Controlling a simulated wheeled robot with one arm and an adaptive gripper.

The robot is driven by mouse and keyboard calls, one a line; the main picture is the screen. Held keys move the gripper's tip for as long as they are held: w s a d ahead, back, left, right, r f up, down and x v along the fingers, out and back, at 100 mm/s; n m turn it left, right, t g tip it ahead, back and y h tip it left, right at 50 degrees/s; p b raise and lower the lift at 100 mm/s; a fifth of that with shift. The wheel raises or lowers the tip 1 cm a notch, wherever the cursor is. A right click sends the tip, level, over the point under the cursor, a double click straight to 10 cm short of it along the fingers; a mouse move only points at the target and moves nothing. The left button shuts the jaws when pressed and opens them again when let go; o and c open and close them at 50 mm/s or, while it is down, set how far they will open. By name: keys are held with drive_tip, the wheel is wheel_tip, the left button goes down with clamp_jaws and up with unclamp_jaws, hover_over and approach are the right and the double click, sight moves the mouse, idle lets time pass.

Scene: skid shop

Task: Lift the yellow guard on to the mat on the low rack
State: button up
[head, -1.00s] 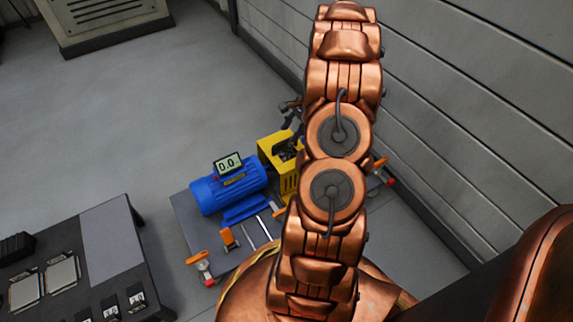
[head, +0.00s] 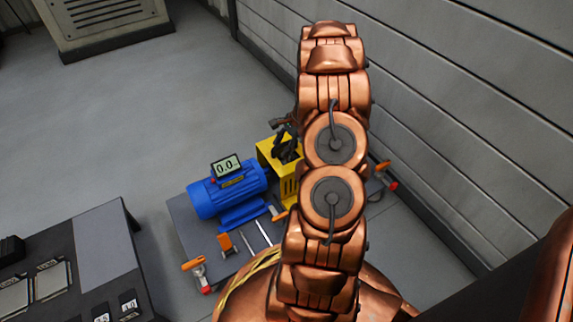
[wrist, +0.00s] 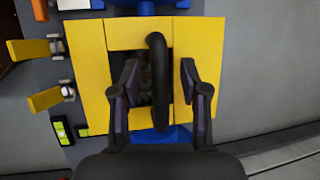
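The yellow guard (head: 289,185) stands at the right end of the blue motor on the skid, partly hidden by my arm. In the wrist view the guard (wrist: 88,75) fills the middle, with a black handle (wrist: 158,85) across its opening. My gripper (wrist: 160,82) is open, one finger on each side of the handle, with gaps showing. In the head view my gripper (head: 286,148) is a dark shape over the guard. The low rack (head: 62,257) is at the lower left, with a plain grey mat (head: 105,243) on it.
The blue motor (head: 228,192) carries a display (head: 227,166) reading 0.0. Orange-handled clamps (head: 194,263) sit at the skid's edges. Flat plates and small labelled items lie on the rack beside the mat. A panelled wall (head: 450,110) is on the right. Open floor lies at the left.

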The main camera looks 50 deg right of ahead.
clamp_jaws()
idle(0.6)
